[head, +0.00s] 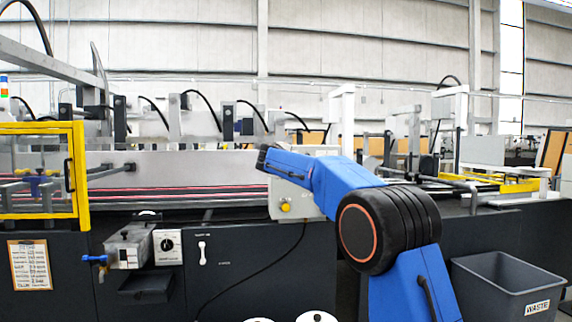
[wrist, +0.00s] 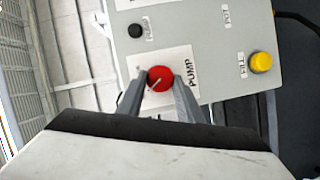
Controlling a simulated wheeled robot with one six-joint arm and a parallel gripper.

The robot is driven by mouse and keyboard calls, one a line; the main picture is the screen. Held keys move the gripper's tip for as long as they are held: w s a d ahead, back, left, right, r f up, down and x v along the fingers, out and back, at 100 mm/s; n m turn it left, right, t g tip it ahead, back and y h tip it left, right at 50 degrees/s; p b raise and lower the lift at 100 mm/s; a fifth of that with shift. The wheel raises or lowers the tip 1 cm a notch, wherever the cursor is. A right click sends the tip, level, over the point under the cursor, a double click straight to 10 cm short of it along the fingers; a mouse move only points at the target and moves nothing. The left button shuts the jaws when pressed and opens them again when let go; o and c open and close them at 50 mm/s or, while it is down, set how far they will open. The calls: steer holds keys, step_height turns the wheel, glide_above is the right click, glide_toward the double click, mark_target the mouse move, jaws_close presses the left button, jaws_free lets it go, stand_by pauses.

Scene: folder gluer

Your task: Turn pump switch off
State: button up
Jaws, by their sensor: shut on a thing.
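The pump switch (wrist: 160,76) is a round red knob with a pale pointer mark, on a white plate labelled PUMP (wrist: 193,73) in the wrist view. The mark lies at a slant in the picture. My gripper (wrist: 161,82) has one finger on each side of the knob and is shut on it. The grey control box (wrist: 228,38) carries the switch. In the head view the box (head: 296,205) is partly behind my blue arm, and the red knob and my fingertips are hidden.
A yellow button (wrist: 261,62) labelled FILL and a black knob (wrist: 135,30) are on the same box face. In the head view, a grey waste bin (head: 505,290) stands at lower right and a yellow-framed guard (head: 80,175) at left. A cable hangs below the box.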

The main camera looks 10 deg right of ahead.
steer(key=shift+f, duration=0.1)
steer(key=o, duration=1)
steer(key=shift+s, duration=0.1)
steer(key=v, duration=1.7)
steer(key=shift+s+a, duration=0.1)
